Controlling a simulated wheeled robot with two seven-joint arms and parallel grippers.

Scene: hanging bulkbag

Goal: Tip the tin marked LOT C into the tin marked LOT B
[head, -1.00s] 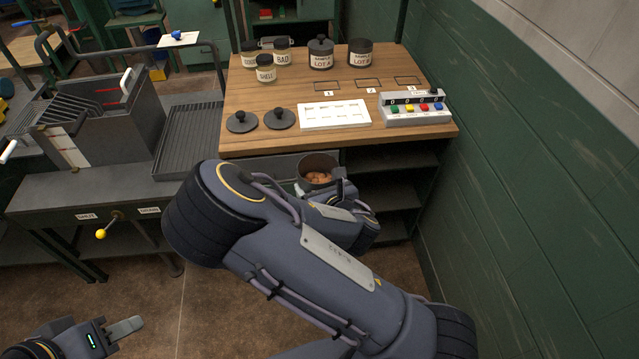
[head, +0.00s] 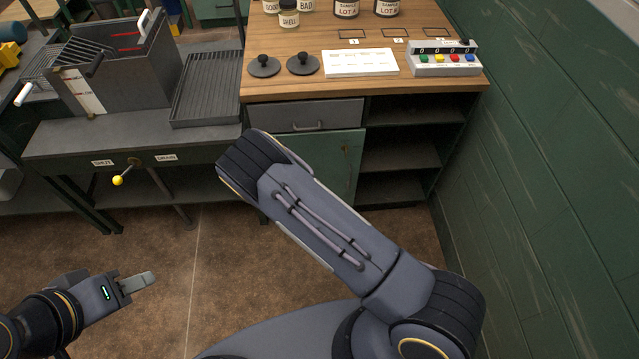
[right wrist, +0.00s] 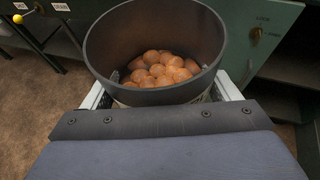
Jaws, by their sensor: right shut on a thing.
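In the right wrist view my right gripper (right wrist: 160,92) is shut on a dark open tin (right wrist: 118,42). The tin is upright and holds a heap of brown, nut-like pieces (right wrist: 160,68); its label is hidden. In the head view neither this gripper nor the tin shows. Two dark tins stand at the back of the wooden bench, a left tin (head: 347,8) and a right tin (head: 387,8), both cut by the top edge; their lot letters are too small to read surely. My left gripper (head: 140,283) is empty at lower left, its finger gap unclear.
Two dark knobbed lids (head: 263,67) lie at the bench's (head: 345,88) left front, beside a white tray (head: 360,63) and a button box (head: 445,58). A green wall (head: 560,130) closes the right side. The floor is clear.

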